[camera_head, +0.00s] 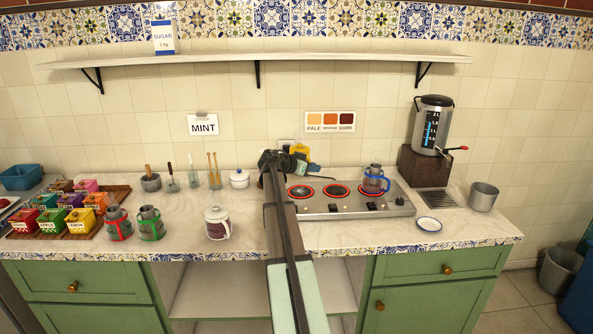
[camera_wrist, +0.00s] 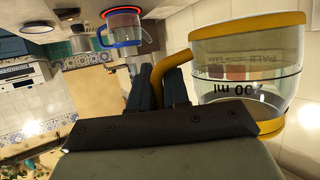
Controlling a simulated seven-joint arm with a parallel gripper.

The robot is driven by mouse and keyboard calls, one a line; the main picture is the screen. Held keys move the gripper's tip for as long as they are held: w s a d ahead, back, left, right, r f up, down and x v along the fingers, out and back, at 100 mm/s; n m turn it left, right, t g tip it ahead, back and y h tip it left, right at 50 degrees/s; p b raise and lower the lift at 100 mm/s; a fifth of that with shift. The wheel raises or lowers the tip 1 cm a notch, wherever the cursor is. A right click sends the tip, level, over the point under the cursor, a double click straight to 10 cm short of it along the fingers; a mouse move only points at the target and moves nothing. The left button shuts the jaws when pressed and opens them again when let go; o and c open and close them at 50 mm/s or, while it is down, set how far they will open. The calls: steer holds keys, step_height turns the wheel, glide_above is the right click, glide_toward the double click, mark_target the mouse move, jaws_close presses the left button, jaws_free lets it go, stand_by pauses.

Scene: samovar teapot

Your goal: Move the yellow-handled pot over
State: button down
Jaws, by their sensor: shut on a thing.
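The yellow-handled pot (camera_wrist: 245,75) is a clear vessel with yellow bands and ml marks, large at the right of the wrist view. My gripper (camera_wrist: 172,85) is shut on its yellow handle (camera_wrist: 172,62). In the head view my gripper (camera_head: 284,158) is over the left end of the hob, in front of the wall. Only a yellow part of the pot (camera_head: 300,149) shows there, behind my gripper. My arm and gripper hide part of the pot. I cannot tell how high it is above the hob, and no liquid is clearly visible in it.
The hob (camera_head: 345,208) has glowing red burners; a blue-handled pot (camera_head: 374,180) stands on the right one. Red-handled (camera_head: 118,223) and green-handled (camera_head: 150,223) pots and a white-lidded teapot (camera_head: 217,224) stand left. A saucer (camera_head: 428,224) and samovar (camera_head: 432,125) are right.

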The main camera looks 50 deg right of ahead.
glide_above(312, 201)
steer(key=shift+w+d+f, duration=0.1)
steer(key=shift+d+f, duration=0.05)
steer(key=shift+f, duration=1.3)
steer(key=shift+w+d+f, duration=0.1)
steer(key=shift+d+f, duration=0.05)
steer(key=shift+f, duration=1.3)
steer(key=shift+w+d+f, duration=0.1)
steer(key=shift+d+f, duration=0.05)
steer(key=shift+f, duration=1.3)
steer(key=shift+f, duration=0.25)
steer(key=shift+s+a+f, duration=0.15)
steer(key=shift+f, duration=0.3)
steer(key=shift+s+a+f, duration=0.1)
steer(key=shift+f, duration=0.3)
steer(key=c, duration=1)
jaws_free()
steer(key=shift+a, duration=0.1)
steer(key=v, duration=0.4)
steer(key=r+v, duration=0.1)
steer(key=v, duration=0.9)
steer(key=shift+w+d+r, duration=0.2)
steer(key=shift+d+r, duration=0.1)
steer(key=shift+r, duration=0.05)
